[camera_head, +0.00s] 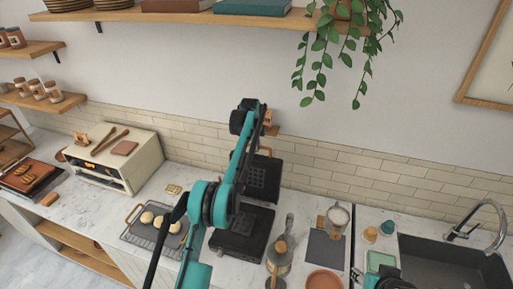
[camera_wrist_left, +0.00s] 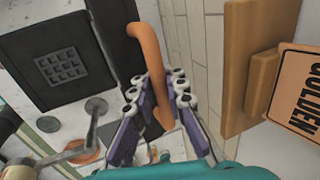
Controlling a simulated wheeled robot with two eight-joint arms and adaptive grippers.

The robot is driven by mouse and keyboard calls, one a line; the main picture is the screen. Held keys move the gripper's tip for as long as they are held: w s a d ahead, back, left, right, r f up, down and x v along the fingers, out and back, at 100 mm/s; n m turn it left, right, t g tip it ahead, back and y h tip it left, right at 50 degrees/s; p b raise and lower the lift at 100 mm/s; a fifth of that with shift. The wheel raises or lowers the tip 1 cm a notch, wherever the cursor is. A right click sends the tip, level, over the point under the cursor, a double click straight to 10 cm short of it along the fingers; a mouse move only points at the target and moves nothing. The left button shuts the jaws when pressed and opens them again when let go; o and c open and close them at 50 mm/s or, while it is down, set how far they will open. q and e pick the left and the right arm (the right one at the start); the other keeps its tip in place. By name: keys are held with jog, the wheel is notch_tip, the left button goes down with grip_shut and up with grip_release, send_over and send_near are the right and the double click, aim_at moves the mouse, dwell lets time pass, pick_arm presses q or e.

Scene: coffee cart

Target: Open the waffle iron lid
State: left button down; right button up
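The black waffle iron stands on the counter behind my left arm. Its base (camera_head: 243,238) lies flat, and its lid (camera_head: 263,182) stands raised at the back with its gridded inner plate showing. In the head view my arm hides the fingers. My right gripper is not in view.
A tray of buns (camera_head: 157,226) and a cream toaster oven (camera_head: 115,160) stand left. A wooden sign (camera_wrist_left: 295,90) is close beside my left gripper.

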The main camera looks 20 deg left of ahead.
pick_arm(q)
jog(key=c, duration=1.6)
grip_release()
jog(key=shift+r, duration=0.25)
jog(key=shift+o, duration=0.2)
jog(key=shift+s, duration=0.1)
jog(key=v, duration=1.2)
